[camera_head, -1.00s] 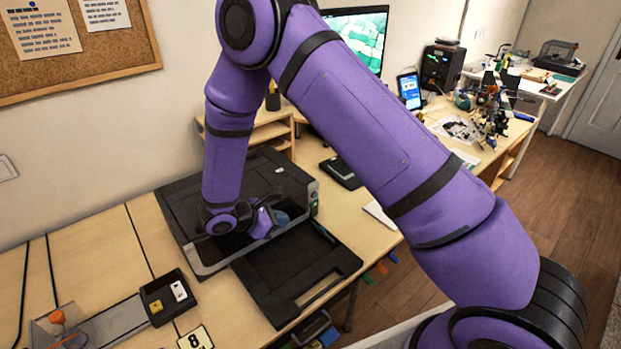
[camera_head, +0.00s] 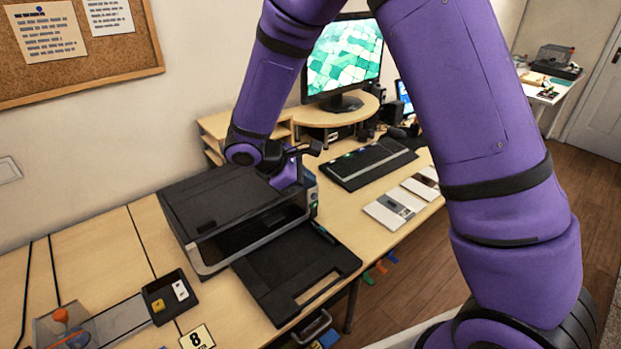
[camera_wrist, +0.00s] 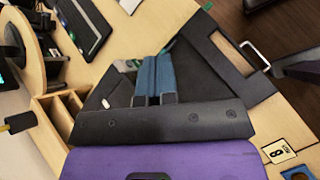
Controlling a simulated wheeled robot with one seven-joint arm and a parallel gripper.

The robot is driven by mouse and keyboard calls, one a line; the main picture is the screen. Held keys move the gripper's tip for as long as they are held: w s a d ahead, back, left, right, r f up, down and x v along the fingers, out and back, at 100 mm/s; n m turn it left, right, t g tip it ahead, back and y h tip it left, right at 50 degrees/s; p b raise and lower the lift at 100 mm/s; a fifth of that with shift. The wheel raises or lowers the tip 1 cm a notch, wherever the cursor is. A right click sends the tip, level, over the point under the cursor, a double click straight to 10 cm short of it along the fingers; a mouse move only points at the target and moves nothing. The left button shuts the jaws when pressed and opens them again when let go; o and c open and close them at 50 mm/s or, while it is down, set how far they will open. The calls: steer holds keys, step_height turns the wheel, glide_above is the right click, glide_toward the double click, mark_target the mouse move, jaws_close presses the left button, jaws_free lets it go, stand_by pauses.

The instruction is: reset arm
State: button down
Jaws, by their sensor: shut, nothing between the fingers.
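My gripper shows in the wrist view (camera_wrist: 156,65) as two blue fingers side by side, shut with nothing between them. In the head view, my purple arm comes down from the top and its hand is above the right back part of a black box-shaped machine (camera_head: 215,205). My arm's links hide part of the desk behind. I cannot tell from the head view exactly how far the hand is from the machine's top.
A black panel (camera_head: 290,275) lies flat before the machine's open front. A monitor (camera_head: 343,58), keyboard (camera_head: 372,163) and wooden shelf (camera_head: 215,135) stand behind and right. A small black tray (camera_head: 165,300) and a card marked 8 (camera_head: 197,338) lie at front left.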

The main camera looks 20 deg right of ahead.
steer(key=s+d+r+m+y, duration=0.2)
steer(key=s+d+r+m, duration=0.25)
steer(key=r, duration=0.35)
steer(key=s+d+r+m+y, duration=0.3)
steer(key=s+r, duration=0.3)
steer(key=r, duration=0.3)
steer(key=s+d+r+m+t+y, duration=0.1)
steer(key=s+r+m+t+y, duration=0.1)
steer(key=s, duration=0.5)
steer(key=s+d+r+m+t+y, duration=0.2)
steer(key=s+r+m+t, duration=0.1)
steer(key=s, duration=0.5)
steer(key=shift+r+m, duration=0.45)
steer(key=shift+r, duration=0.85)
